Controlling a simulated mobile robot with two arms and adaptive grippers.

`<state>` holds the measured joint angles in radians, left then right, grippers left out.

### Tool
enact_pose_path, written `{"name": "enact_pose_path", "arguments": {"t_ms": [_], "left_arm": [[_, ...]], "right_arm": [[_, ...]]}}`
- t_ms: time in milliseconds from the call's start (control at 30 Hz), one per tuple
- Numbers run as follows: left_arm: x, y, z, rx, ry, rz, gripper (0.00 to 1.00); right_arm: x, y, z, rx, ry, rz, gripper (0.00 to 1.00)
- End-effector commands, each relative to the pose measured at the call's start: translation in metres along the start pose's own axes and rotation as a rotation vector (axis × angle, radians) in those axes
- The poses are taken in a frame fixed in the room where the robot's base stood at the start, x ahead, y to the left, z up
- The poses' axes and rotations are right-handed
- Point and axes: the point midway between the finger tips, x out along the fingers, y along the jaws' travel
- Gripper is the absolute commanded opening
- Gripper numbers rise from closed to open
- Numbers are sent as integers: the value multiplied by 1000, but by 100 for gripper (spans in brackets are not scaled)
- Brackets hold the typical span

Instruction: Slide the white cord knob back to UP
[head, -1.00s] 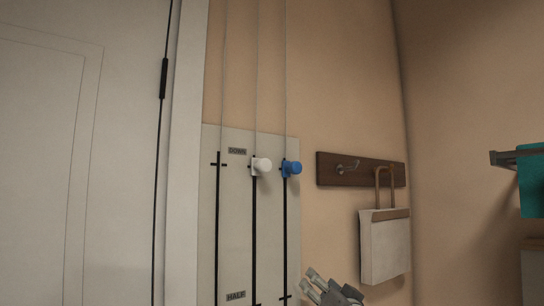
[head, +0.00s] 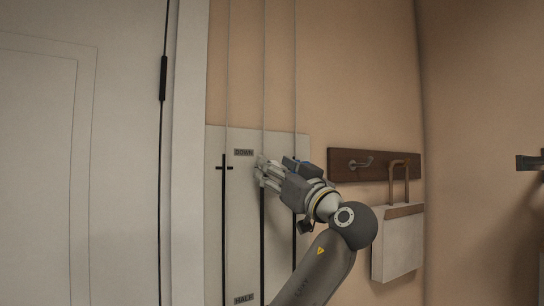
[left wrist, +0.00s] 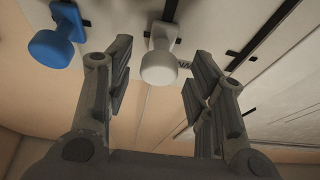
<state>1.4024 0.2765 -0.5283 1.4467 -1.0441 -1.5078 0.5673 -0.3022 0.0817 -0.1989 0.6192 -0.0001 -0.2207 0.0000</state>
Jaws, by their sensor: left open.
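The white cord knob (left wrist: 160,66) shows in the left wrist view between the two spread fingers of my left gripper (left wrist: 160,78). There is a gap between the knob and each finger. In the head view my left gripper (head: 264,172) is at the panel (head: 236,215), just below the level of the DOWN label (head: 243,153), and its fingers largely hide the white knob. The blue knob (left wrist: 52,47) is outside the fingers, to the left in the left wrist view. My right gripper is not in view.
Vertical cords run above the panel, with black slots below. The HALF label (head: 243,298) is lower on the panel. A door (head: 75,150) stands to the left. A dark hook rail (head: 375,165) with a hanging white bag (head: 397,243) is to the right.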

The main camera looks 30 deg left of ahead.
Motion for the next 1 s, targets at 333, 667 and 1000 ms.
{"name": "enact_pose_path", "arguments": {"t_ms": [333, 667, 1000], "left_arm": [[20, 0, 1, 0, 0, 1, 50], [20, 0, 1, 0, 0, 1, 29], [20, 1, 0, 0, 1, 2, 0]], "right_arm": [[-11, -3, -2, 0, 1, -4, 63], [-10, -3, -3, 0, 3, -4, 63], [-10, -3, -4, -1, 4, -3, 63]]}}
